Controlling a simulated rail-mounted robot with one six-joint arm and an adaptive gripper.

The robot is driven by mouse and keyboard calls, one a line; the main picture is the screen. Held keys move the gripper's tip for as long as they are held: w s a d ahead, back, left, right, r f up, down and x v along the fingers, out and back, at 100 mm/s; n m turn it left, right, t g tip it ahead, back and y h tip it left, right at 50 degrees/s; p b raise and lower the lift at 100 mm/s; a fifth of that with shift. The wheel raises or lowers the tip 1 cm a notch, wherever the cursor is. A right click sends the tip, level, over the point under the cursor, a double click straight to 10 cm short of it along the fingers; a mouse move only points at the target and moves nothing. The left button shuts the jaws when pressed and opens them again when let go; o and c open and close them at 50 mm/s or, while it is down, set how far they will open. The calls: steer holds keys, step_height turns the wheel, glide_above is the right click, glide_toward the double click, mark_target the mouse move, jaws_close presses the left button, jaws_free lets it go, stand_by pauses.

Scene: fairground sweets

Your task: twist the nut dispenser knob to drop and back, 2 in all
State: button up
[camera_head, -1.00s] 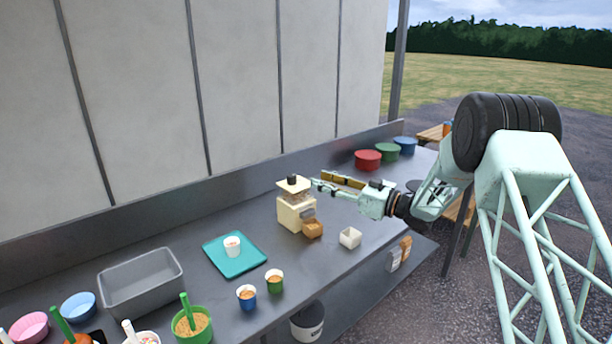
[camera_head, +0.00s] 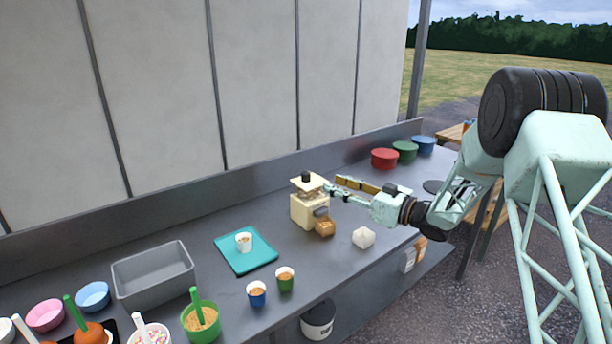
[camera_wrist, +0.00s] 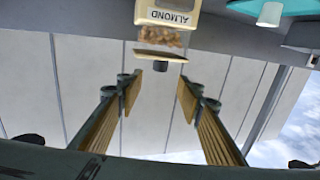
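The cream nut dispenser (camera_head: 308,210) stands on the counter. My gripper (camera_head: 332,184) is open and empty to the right of the dispenser's top. In the wrist view its two wood-coloured fingers (camera_wrist: 158,88) are wide apart, with the knob apart from both and between them in the picture.
A teal tray (camera_head: 262,262) with a white cup (camera_head: 243,242) lies left of the dispenser. Blue (camera_head: 256,294) and green (camera_head: 285,280) cups stand in front. Red (camera_head: 384,158), green and blue tubs stand behind. A grey bin (camera_head: 150,290) is left.

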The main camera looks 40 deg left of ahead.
mark_target(306, 172)
steer(key=shift+s+a+b, duration=0.1)
steer(key=shift+a+b, duration=0.95)
steer(key=shift+a, duration=5.65)
steer(key=shift+c, duration=0.5)
steer(key=c, duration=0.7)
